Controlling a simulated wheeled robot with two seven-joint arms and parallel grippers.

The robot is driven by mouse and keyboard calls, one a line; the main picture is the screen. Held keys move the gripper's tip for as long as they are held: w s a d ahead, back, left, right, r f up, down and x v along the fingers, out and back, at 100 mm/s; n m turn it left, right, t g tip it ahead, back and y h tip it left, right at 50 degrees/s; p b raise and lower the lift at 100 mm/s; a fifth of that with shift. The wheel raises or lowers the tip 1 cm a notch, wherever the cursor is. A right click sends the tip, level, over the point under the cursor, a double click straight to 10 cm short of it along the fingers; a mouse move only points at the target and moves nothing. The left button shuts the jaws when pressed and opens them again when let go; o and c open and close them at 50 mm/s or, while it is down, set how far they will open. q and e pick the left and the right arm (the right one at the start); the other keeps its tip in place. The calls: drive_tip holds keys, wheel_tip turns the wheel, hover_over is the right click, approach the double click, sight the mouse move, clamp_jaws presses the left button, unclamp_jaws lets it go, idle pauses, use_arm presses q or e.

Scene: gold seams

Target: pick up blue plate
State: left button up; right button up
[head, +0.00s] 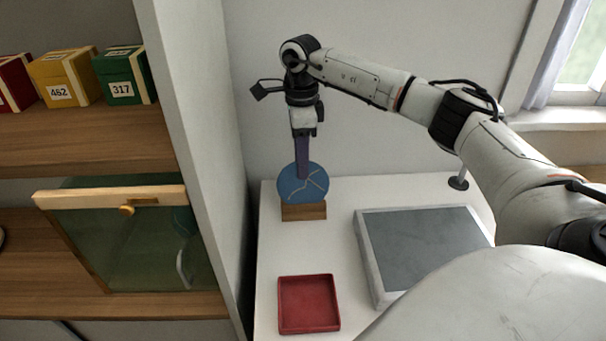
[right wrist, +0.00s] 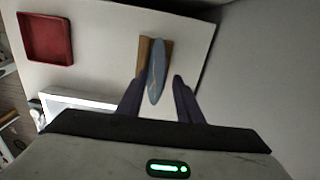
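The blue plate (head: 303,184) with gold seam lines stands upright on a small wooden stand (head: 304,211) on the white table. In the right wrist view the plate (right wrist: 156,72) shows edge-on over the stand (right wrist: 143,55). My right gripper (head: 303,172) points down at the plate's top from above. In the right wrist view its two fingers (right wrist: 156,92) are apart, one on each side of the plate's near end, with a visible gap on the right side. Nothing shows as gripped. My left gripper is not in view.
A red tray (head: 309,305) lies at the table's front, with a grey-topped slab (head: 421,250) to its right. A white partition (head: 193,150) borders the table on the left. Beyond it are shelves with numbered boxes (head: 63,80) and a glass-fronted door (head: 130,240).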

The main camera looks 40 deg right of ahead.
drive_tip(key=shift+f, duration=0.55)
clamp_jaws()
drive_tip(key=shift+r, duration=0.1)
